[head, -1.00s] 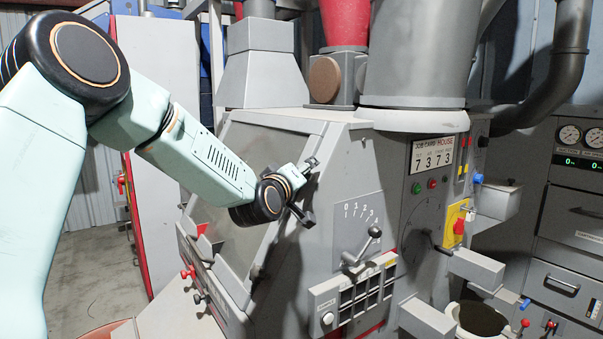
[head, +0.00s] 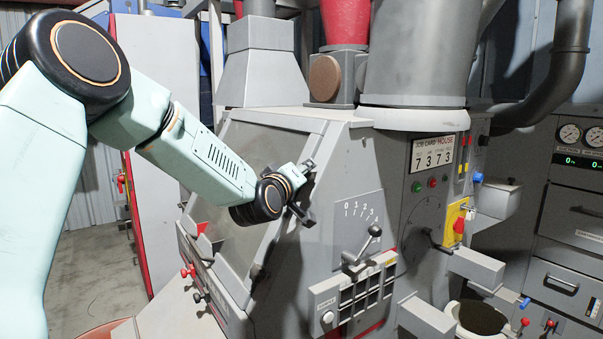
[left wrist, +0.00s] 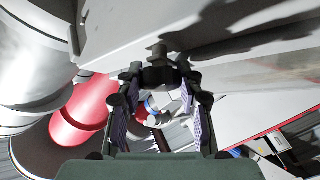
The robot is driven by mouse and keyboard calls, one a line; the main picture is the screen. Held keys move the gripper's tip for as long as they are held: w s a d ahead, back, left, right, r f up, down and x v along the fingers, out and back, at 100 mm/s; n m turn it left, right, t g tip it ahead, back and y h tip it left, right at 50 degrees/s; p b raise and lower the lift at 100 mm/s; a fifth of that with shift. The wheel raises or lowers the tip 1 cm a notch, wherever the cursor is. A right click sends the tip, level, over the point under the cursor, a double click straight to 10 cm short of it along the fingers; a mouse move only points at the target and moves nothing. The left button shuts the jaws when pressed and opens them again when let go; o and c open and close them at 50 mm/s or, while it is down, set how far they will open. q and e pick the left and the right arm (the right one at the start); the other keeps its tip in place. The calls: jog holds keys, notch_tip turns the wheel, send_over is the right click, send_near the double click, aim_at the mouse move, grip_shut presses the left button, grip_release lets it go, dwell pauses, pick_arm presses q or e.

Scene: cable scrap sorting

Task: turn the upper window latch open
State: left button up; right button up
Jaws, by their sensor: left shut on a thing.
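My left gripper (head: 302,191) is at the front edge of the slanted window (head: 245,155) on the grey machine. In the left wrist view, my left gripper (left wrist: 160,108) has its two padded fingers on either side of the dark upper latch (left wrist: 159,72), and it is shut on it. In the head view the upper latch is hidden by my gripper. A dark lower latch (head: 256,271) shows further down the window's edge. My right gripper is in neither view.
Grey boxes (head: 473,268) jut out further right.

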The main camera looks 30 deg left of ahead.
pick_arm(q)
jog(key=shift+r, duration=0.15)
jog(key=shift+r+n+g+y+p, duration=0.15)
jog(key=shift+n+g+y+p, duration=0.35)
jog(key=shift+n+p, duration=0.45)
jog(key=n+g+p, duration=0.1)
jog(key=p, duration=0.1)
jog(key=n+g+y+p, duration=0.1)
jog(key=n+p, duration=0.1)
jog(key=n+g+p, duration=0.1)
jog(key=n+p, duration=0.1)
jog(key=shift+w+d+r+g+p, duration=0.1)
jog(key=shift+r+g+p, duration=0.15)
jog(key=shift+g+p, duration=0.15)
jog(key=shift+f+n+g+p, duration=0.1)
jog(key=shift+n+g+p, duration=0.4)
jog(key=shift+n+p, duration=0.15)
jog(key=shift+f+n+g+p, duration=0.1)
jog(key=shift+n+g+p, duration=0.4)
jog(key=shift+n+g, duration=0.5)
jog(key=shift+n+g+h, duration=0.5)
jog(key=shift+n+g, duration=0.6)
jog(key=shift+n, duration=0.3)
jog(key=shift+f+n, duration=0.1)
jog(key=shift+n, duration=0.2)
